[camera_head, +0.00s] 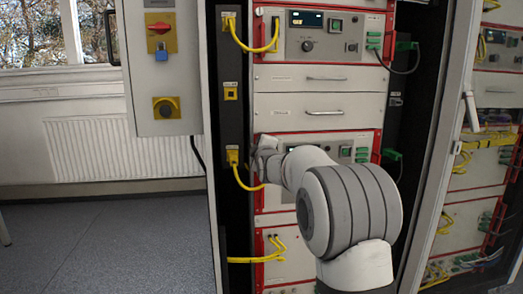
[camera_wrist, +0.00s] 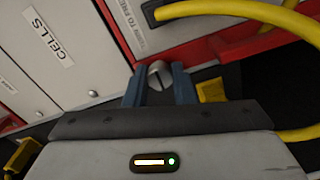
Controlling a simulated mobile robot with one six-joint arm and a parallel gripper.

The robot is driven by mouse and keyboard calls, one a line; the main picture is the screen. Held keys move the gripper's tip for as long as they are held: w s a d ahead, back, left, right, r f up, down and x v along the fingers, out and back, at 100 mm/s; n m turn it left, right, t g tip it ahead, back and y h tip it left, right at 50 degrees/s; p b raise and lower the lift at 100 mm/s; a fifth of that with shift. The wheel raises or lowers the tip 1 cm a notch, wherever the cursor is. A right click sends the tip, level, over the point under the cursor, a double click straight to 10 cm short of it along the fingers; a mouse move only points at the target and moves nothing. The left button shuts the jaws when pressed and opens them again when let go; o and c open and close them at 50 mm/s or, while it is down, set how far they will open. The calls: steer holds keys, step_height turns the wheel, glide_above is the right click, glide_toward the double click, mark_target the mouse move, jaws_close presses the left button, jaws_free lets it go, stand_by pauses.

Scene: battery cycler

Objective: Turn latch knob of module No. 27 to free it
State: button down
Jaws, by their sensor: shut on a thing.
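The latch knob (camera_wrist: 158,75) is a round grey knob with a slot, seen in the wrist view at the edge of a light panel with red trim. My gripper (camera_wrist: 160,83) has its two blue fingers on either side of the knob and is shut on it. In the head view my gripper (camera_head: 266,158) is at the left edge of a rack module (camera_head: 325,138) with a red frame. The knob is hidden there behind my gripper and arm. The module's number cannot be read in either view.
A yellow cable (camera_wrist: 235,12) runs close above the knob in the wrist view. More yellow cables (camera_head: 240,180) hang at the rack's left side. A grey switch box (camera_head: 162,85) is left of the rack. Open floor (camera_head: 100,240) lies at the left.

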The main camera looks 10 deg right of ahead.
steer(key=shift+n, duration=0.3)
steer(key=c, duration=1.2)
jaws_free()
steer(key=s, duration=0.7)
steer(key=shift+s, duration=0.4)
